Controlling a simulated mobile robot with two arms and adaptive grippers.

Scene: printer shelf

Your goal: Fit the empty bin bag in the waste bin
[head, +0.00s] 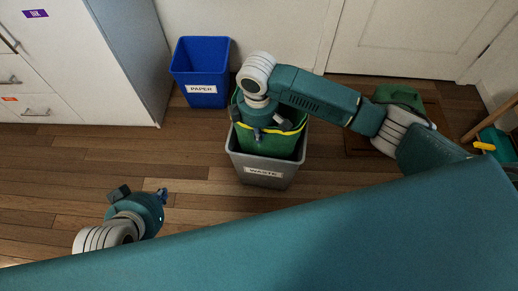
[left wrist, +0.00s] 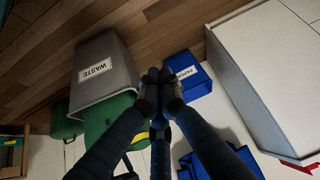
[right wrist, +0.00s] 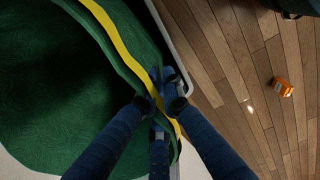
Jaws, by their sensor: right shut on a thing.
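The grey waste bin (head: 263,174), labelled WASTE, stands upright on the floor; it also shows in the left wrist view (left wrist: 112,62). The green bin bag (head: 270,146) with a yellow band sits in the bin's mouth and rises above its rim. My right gripper (head: 268,132) is over the bin, its fingers partly hidden by the wrist. In the right wrist view it is shut on the bag's edge by the yellow band (right wrist: 122,52), close beside the bin's pale rim (right wrist: 180,45). My left gripper (head: 142,195) hangs lower left, away from the bin, fingertips together and empty.
A blue PAPER bin (head: 201,72) stands behind left, next to a white cabinet (head: 90,70). A green object (head: 400,97) lies on a brown mat at right, near a teal container (head: 498,143). An orange item (right wrist: 283,88) lies on the floor. Floor left of the bin is clear.

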